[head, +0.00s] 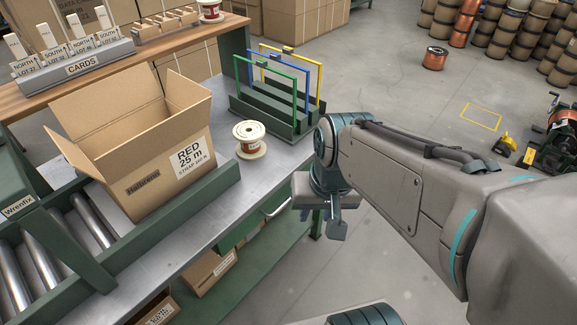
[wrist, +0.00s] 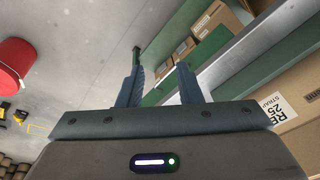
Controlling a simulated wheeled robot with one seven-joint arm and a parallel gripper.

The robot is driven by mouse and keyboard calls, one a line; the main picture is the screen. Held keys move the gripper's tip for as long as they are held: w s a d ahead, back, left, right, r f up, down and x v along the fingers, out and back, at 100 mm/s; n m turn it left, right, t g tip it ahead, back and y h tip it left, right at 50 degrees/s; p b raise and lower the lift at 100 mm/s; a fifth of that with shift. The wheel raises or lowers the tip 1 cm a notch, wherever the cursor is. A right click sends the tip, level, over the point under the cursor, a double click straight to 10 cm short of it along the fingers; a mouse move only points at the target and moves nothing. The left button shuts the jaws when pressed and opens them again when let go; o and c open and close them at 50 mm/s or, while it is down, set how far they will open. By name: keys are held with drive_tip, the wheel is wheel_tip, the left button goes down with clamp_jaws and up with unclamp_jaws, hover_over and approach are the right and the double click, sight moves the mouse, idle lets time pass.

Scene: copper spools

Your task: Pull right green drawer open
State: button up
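A green drawer front (head: 249,226) is under the grey metal worktop, with a pale handle (head: 277,206) near its right end. It looks roughly flush with the bench edge. My gripper (head: 322,222) hangs to the right of the handle, apart from it, over the floor beside the bench corner. In the wrist view my gripper (wrist: 158,82) shows two fingers spread apart with nothing held between them.
An open cardboard box (head: 155,165) and a copper spool (head: 249,139) stand on the bench. Coloured frames (head: 277,85) stand at its far end. Boxes (head: 208,268) sit on the green lower shelf. The floor right of the bench is clear near my gripper. A red bin (wrist: 14,66) shows in the wrist view.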

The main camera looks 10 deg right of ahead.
drive_tip(key=w+a+f+m+g+y+b, duration=0.1)
drive_tip(key=a+f+m+g+y+b, duration=0.2)
drive_tip(key=f+m+b, duration=0.65)
drive_tip(key=m+t+y+b, duration=0.5)
drive_tip(key=m+t+b, duration=0.85)
drive_tip(key=m, duration=2.15)
approach(288, 198)
drive_tip(key=b+x, duration=0.1)
drive_tip(key=x, duration=0.2)
drive_tip(key=b+x, duration=0.1)
drive_tip(key=x, duration=0.3)
drive_tip(key=b+x, duration=0.2)
drive_tip(key=x, duration=0.1)
drive_tip(key=shift+a+f, duration=0.1)
drive_tip(key=shift+f, duration=0.3)
clamp_jaws()
